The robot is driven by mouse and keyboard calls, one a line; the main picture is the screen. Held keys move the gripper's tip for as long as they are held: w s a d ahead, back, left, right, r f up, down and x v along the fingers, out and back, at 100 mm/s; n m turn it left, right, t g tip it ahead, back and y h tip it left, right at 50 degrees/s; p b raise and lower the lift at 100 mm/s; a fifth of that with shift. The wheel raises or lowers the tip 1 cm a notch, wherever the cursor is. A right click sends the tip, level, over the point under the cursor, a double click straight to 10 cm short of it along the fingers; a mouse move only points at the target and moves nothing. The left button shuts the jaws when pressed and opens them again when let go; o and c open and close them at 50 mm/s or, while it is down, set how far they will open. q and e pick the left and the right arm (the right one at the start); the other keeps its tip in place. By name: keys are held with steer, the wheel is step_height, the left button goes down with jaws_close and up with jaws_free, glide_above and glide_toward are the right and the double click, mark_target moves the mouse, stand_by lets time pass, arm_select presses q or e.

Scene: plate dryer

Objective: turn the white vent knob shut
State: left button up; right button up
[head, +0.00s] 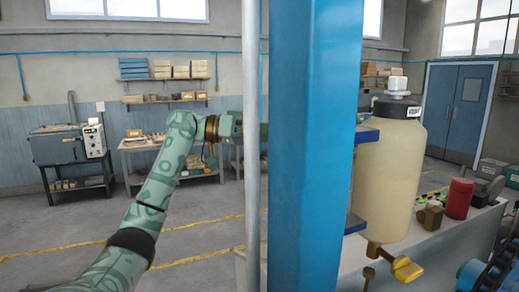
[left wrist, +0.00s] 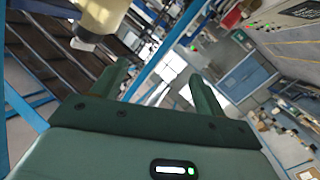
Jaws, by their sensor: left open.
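The white vent knob (head: 397,84) sits on top of the cream tank (head: 392,180), above a dark cap with a small label. My left arm reaches in from the left and passes behind a grey pole and a wide blue post, so my left gripper is hidden there in the head view. In the left wrist view my left gripper (left wrist: 158,82) is open, with nothing between its two green fingers. A cream body with a pale end, probably the tank (left wrist: 106,12), shows at the upper left there, apart from the fingers. My right gripper is not seen.
The blue post (head: 315,150) and grey pole (head: 251,150) stand upright between the arm and the tank in the head view. A red canister (head: 458,198) stands on the bench to the right.

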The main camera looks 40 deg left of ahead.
arm_select(q)
steer(key=shift+n+t+y, duration=0.3)
steer(key=shift+n+y, duration=0.6)
steer(key=f, duration=0.1)
steer(key=w+a+f, duration=0.1)
steer(key=a+f, duration=0.1)
steer(key=f, duration=0.1)
steer(key=shift+w+a, duration=0.1)
steer(key=shift+w, duration=0.25)
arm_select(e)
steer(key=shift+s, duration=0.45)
arm_select(q)
steer(key=shift+s, duration=0.1)
steer(key=shift+r, duration=0.1)
